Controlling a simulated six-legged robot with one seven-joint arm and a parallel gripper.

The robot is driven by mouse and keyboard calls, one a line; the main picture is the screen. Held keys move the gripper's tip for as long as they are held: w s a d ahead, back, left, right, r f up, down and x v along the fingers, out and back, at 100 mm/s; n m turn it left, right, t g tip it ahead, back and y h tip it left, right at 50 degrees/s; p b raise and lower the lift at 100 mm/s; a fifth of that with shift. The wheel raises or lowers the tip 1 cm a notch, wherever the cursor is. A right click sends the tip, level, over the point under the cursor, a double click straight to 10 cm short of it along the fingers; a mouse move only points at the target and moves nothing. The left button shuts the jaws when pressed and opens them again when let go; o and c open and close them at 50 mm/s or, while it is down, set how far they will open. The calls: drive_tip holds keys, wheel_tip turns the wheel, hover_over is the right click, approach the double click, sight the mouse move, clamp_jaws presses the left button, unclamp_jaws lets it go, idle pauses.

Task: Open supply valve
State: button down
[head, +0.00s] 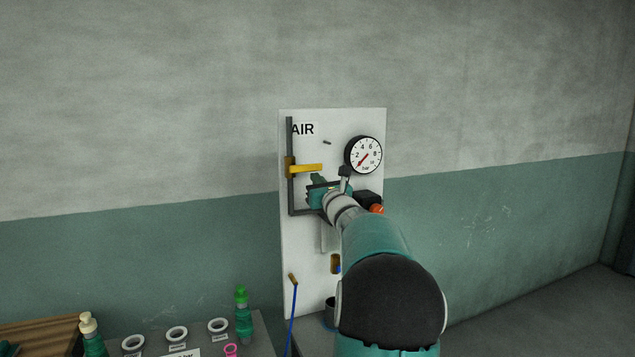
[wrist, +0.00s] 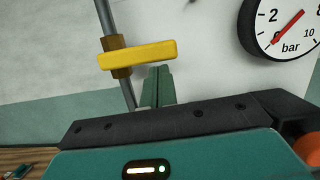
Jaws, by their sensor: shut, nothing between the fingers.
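The supply valve has a yellow lever (head: 306,168) on a brass body (head: 290,167) in the vertical grey pipe on the white AIR panel. The lever points right, crosswise to the pipe. In the wrist view the yellow lever (wrist: 140,55) lies just beyond my fingertips. My gripper (head: 317,180) is just below the lever in the head view. In the wrist view my gripper's teal fingers (wrist: 158,80) are together and empty, near the lever's underside; whether they touch it I cannot tell. My arm hides part of the panel's lower right.
A pressure gauge (head: 363,155) sits upper right on the panel (head: 345,120), its red needle at the low end. An orange-red knob (head: 376,209) is right of my gripper. A blue hose (head: 293,315) hangs below. White rings (head: 177,334) lie on the bench at lower left.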

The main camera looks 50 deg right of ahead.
drive_tip(key=shift+r+n, duration=0.15)
drive_tip(key=shift+n, duration=0.45)
drive_tip(key=shift+r+n+y, duration=0.1)
drive_tip(key=shift+n+y, duration=0.2)
